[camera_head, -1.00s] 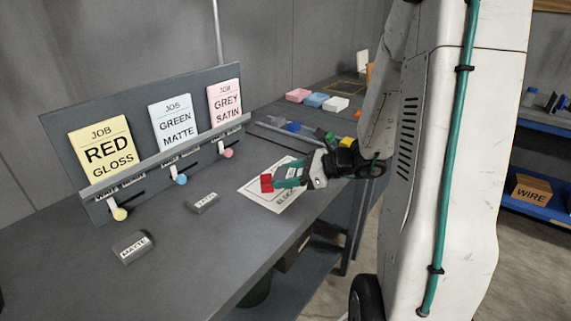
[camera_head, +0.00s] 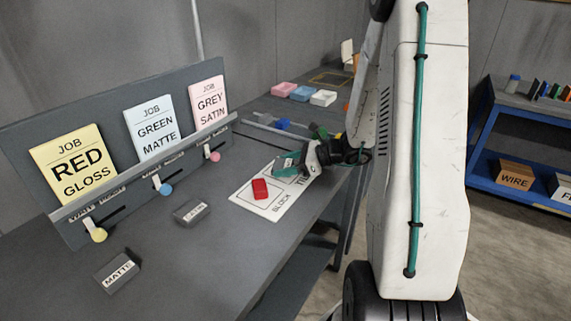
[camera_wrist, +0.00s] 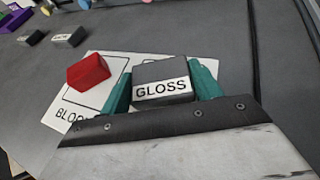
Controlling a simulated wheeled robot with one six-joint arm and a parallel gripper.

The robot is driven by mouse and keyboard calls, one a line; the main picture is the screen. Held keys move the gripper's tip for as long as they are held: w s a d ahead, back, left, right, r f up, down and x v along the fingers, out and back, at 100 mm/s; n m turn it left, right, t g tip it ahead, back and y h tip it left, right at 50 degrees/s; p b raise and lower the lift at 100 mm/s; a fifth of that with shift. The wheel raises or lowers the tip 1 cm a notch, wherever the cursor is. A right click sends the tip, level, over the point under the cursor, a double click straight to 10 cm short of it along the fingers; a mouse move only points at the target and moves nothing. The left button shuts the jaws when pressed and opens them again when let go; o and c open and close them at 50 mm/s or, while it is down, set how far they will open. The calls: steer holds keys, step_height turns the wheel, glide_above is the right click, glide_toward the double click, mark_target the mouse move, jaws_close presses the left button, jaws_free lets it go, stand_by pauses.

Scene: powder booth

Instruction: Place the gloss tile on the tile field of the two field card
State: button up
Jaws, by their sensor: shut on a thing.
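The gloss tile (camera_wrist: 162,82) is a dark grey block with a white label reading GLOSS. My gripper (camera_wrist: 160,78) is shut on it, one teal finger at each side. The two field card (camera_head: 243,200) is white and lies on the bench, with a BLOCK field at its near end. A red block (camera_head: 261,189) sits in that field; it also shows in the wrist view (camera_wrist: 88,72). In the head view my gripper (camera_head: 287,163) is over the card's far part, where the field is mostly hidden. I cannot tell whether the tile touches the card.
A MATTE tile (camera_head: 117,273) and another grey tile (camera_head: 192,211) lie on the bench to the left. A job board (camera_head: 110,155) with three cards stands behind. The near bench top is mostly clear.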

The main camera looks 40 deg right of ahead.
steer(key=shift+a, duration=0.1)
steer(key=o, duration=1)
steer(key=shift+f, duration=0.1)
